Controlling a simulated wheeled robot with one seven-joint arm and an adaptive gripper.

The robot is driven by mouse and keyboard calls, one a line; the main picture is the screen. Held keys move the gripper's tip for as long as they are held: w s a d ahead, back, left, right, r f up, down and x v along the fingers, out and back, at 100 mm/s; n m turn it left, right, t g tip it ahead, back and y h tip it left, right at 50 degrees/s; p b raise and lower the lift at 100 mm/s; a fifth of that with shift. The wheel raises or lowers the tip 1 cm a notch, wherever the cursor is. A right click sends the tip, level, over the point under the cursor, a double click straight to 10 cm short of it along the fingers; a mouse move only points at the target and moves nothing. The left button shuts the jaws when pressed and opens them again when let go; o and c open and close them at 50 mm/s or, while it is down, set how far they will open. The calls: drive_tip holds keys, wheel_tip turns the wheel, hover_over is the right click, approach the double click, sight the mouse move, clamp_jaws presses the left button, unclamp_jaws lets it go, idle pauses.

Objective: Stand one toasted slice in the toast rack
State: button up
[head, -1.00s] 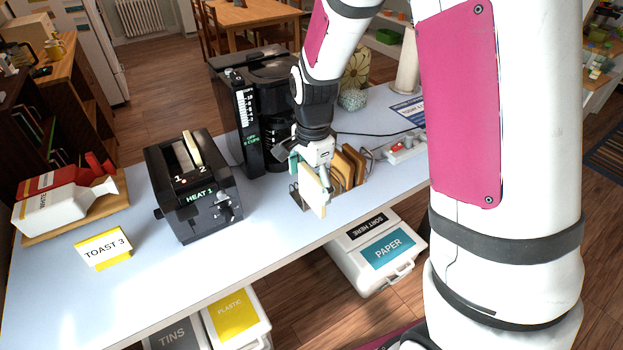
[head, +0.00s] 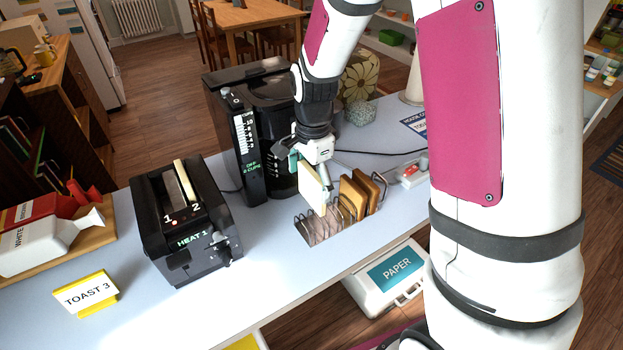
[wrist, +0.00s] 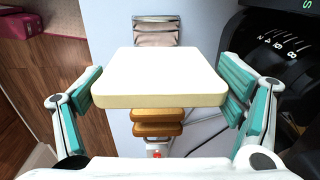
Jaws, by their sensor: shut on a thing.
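My gripper (head: 314,160) is shut on a pale bread slice (head: 312,187), held upright. In the wrist view the slice (wrist: 160,75) sits between the teal finger pads and looks pale, not browned. The wire toast rack (head: 315,236) is on the counter just below it. Several browned slices (head: 362,193) stand at the rack's right end; its left end is empty. The held slice is over the rack's middle, left of the browned ones; whether its lower edge touches the wires I cannot tell. A black toaster (head: 190,235) has another pale slice (head: 185,183) in a slot.
A black coffee machine (head: 262,130) stands close behind my gripper. A yellow sign (head: 88,295) reads TOAST 3. A power strip (head: 412,173) is right of the rack. A wooden board with packages (head: 45,240) is at left.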

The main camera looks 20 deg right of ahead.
drive_tip(key=shift+f+b, duration=1.1)
drive_tip(key=shift+f, duration=4.1)
drive_tip(key=o, duration=0.7)
drive_tip(key=shift+r+p, duration=1.55)
drive_tip(key=shift+r, duration=2.5)
